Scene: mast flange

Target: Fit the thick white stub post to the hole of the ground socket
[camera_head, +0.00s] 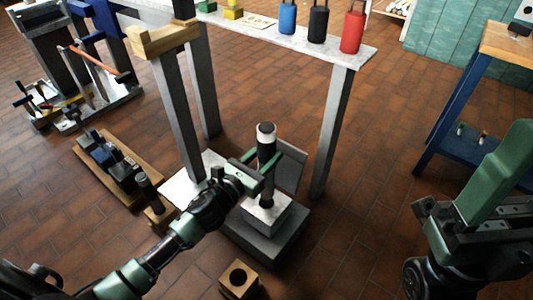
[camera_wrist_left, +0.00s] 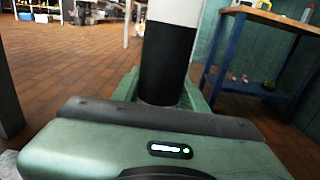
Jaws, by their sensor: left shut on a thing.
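The thick post (camera_head: 266,145) has a white top end and a wide black band, and stands about upright. My left gripper (camera_head: 266,168) is shut on it around the dark part. The post also shows in the left wrist view (camera_wrist_left: 168,55), rising between the green fingers (camera_wrist_left: 160,97). Directly below is a white block (camera_head: 283,213) on a grey base (camera_head: 262,243), which looks like the ground socket. A dark piece joins post and block in the picture; I cannot tell whether the post's lower end is in the hole.
A pale shelf (camera_head: 340,52) on grey legs stands behind, carrying red, black and blue weights. A wooden block with a round hole (camera_head: 238,279) lies in front. A wooden rack (camera_head: 117,168) stands at left, a blue-legged bench (camera_head: 455,105) at right.

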